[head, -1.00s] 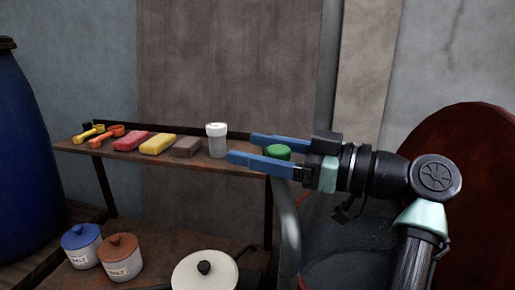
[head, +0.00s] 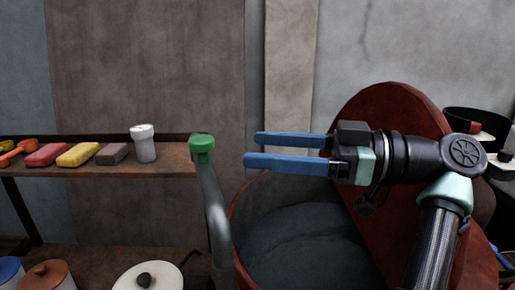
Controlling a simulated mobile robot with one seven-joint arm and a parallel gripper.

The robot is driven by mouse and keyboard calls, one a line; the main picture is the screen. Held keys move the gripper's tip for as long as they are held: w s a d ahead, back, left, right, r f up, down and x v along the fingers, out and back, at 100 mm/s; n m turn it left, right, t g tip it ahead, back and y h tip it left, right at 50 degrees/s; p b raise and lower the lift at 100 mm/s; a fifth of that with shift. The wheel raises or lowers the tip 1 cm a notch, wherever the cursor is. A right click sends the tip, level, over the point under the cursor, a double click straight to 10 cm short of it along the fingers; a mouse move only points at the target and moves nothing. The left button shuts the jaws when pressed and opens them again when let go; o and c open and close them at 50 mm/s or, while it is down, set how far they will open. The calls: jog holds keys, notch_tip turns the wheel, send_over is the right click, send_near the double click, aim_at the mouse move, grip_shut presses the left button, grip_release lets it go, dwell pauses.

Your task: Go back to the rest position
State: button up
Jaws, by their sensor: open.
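My gripper (head: 250,149) is in the head view, right of centre. Its two blue fingers point left and are apart, with nothing between them. The fingertips are to the right of a green-topped handle (head: 202,143) on a bent grey pipe. My gripper appears in front of and above a round red-brown vat (head: 240,199) with dark grey contents. Its large round red-brown lid (head: 385,103) stands tilted up behind my arm.
A shelf (head: 175,160) at the left holds a red block (head: 47,154), a yellow block (head: 78,154), a brown block (head: 112,153) and a white jar (head: 144,143). Lidded pots, one with a white lid (head: 148,277), stand below. A dark pot (head: 478,125) is at the far right.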

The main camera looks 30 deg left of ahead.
dwell(0.4)
jog(key=w+d+r+m+t+h+p, duration=0.2)
jog(key=w+r+m+t+h+p, duration=0.2)
jog(key=w+m+t, duration=0.95)
jog(key=s+d+r+m+t+h+p, duration=0.25)
jog(key=s+d+r+t+h, duration=0.35)
jog(key=s+d+r+t, duration=0.45)
jog(key=s+d+r+m+t+h, duration=0.5)
jog(key=s+r+t+h, duration=0.2)
jog(key=s+r+t, duration=0.2)
jog(key=shift+s+r+m, duration=0.3)
jog(key=shift+s, duration=0.85)
jog(key=shift+a, duration=0.1)
